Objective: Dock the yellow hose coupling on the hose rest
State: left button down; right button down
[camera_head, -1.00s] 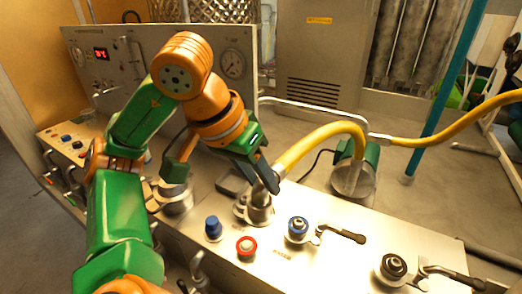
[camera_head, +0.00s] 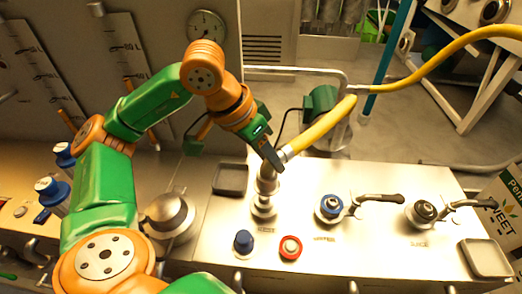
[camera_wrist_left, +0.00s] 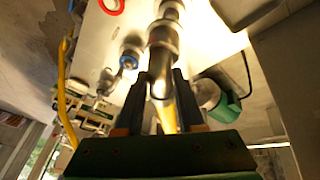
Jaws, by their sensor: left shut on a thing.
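My left gripper (camera_head: 275,160) is shut on the silver hose coupling (camera_head: 285,153) at the end of the yellow hose (camera_head: 322,125). The coupling's metal body hangs below the fingers, over a silver port (camera_head: 263,208) on the steel panel. I cannot tell whether the two touch. In the left wrist view, the coupling (camera_wrist_left: 162,85) stands between the two dark fingers (camera_wrist_left: 160,100), in line with silver rings beyond. I cannot identify the hose rest with certainty. My right gripper is out of view.
A blue-ringed port (camera_head: 331,208) and a black-topped port (camera_head: 424,211), each with a lever, stand to the right. A blue knob (camera_head: 243,241) and a red-ringed button (camera_head: 290,247) sit in front. A dark tray (camera_head: 230,179) lies left of the coupling; another tray (camera_head: 486,257) lies far right.

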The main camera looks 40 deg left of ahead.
aim_at(260, 169)
pick_arm(q)
jog(key=f+b, duration=0.2)
jog(key=f, duration=0.2)
jog(key=shift+a+b, duration=0.25)
jog(key=shift+b, duration=0.15)
jog(key=shift+a+f, duration=0.2)
jog(key=shift+f, duration=0.1)
jog(key=shift+d+r, duration=0.1)
jog(key=shift+d, duration=0.15)
jog(key=shift+a, duration=0.1)
jog(key=shift+s, duration=0.1)
jog(key=shift+b, duration=0.35)
jog(key=shift+f+b, duration=0.6)
jog(key=shift+b, duration=0.05)
